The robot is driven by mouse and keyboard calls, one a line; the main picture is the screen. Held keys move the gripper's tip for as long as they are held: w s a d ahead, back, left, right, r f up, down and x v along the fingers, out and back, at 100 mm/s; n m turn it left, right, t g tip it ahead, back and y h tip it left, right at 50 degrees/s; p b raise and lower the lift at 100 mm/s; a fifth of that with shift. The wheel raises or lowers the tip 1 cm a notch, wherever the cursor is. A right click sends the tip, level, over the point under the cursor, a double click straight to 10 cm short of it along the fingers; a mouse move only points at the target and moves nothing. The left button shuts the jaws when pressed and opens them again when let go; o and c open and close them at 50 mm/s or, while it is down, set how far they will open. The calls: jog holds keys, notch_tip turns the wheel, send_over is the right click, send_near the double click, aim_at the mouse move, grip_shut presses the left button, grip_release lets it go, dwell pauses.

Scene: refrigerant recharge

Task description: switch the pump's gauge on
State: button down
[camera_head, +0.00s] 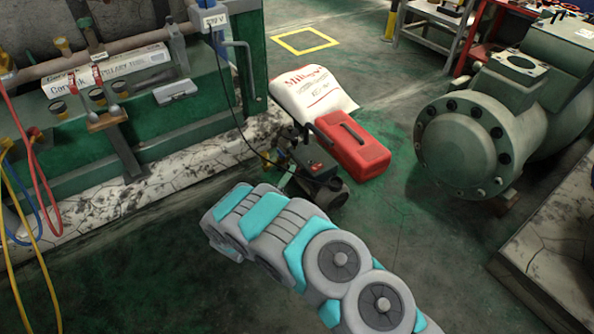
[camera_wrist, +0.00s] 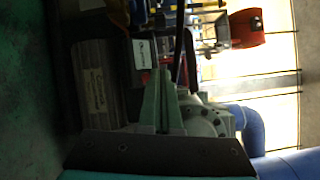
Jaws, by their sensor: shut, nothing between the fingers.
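The pump (camera_head: 318,172), a small dark unit with a black handle and brassy fittings, stands on the floor in the head view beside a red case. In the wrist view its dark ribbed body (camera_wrist: 95,92) with a pale label appears at the left. A white label (camera_wrist: 145,53) shows just beyond my fingertips; I cannot tell whether it belongs to the gauge. No gauge face or switch can be made out. My gripper (camera_wrist: 165,72) is shut and empty, close to the pump in this view. I cannot tell if it touches. In the head view my arm hides the gripper.
A red case (camera_head: 353,145) and a white sack (camera_head: 315,92) lie behind the pump. A green rack (camera_head: 140,125) with pipes and hoses stands at the left. A large green compressor (camera_head: 470,150) stands at the right. A black cable runs from the rack towards the pump.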

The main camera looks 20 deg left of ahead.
jog(key=s+a+r+p, duration=0.2)
jog(key=s+a+r, duration=0.1)
jog(key=shift+s+r, duration=0.2)
jog(key=shift+s, duration=0.2)
dwell(0.3)
jog(key=shift+a, duration=0.1)
dwell(1.6)
